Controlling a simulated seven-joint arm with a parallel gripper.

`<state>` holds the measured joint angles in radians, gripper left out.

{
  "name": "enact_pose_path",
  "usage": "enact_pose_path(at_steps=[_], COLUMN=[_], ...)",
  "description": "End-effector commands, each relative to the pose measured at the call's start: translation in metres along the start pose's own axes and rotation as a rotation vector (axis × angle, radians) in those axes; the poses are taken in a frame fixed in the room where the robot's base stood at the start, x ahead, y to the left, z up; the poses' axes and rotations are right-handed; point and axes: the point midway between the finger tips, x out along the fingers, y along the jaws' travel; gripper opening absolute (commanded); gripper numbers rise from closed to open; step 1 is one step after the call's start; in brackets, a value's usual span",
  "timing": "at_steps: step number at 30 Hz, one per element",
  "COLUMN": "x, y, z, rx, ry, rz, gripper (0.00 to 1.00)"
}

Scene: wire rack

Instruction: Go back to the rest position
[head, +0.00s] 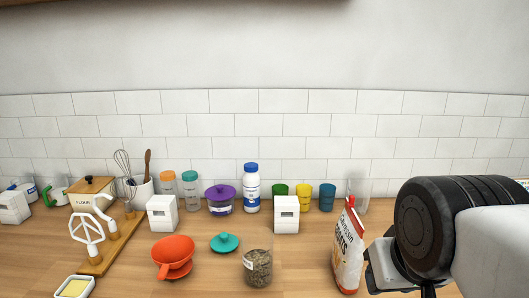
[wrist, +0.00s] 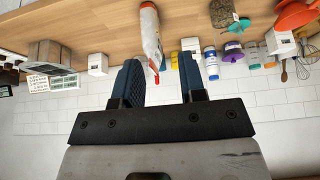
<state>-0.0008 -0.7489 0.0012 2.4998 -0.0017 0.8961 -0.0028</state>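My gripper (wrist: 160,78) shows in the wrist view with its two blue fingers spread wide apart and nothing held between them. In the head view my dark wrist and pale arm fill the lower right, and the fingertips are hidden or out of frame there. A white and red paper bag (head: 348,248) stands on the counter just left of my arm. In the wrist view, which is upside down, the bag (wrist: 150,32) appears beyond the gap between the fingers, seemingly apart from them.
The wooden counter (head: 210,275) holds an orange funnel (head: 173,254), a glass jar (head: 257,268), a teal lid (head: 224,242), white boxes (head: 286,214) and a butter dish (head: 74,288). Bottles and cups line the tiled wall. The space above the counter is open.

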Motion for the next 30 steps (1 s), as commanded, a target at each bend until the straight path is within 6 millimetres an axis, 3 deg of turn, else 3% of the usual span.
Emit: enact_pose_path(at_steps=[21, 30], x=[0.08, 0.088], y=[0.003, 0.004], z=[0.028, 0.032], rx=[0.02, 0.022], ry=[-0.235, -0.262], rz=[0.01, 0.011], gripper=[0.38, 0.38])
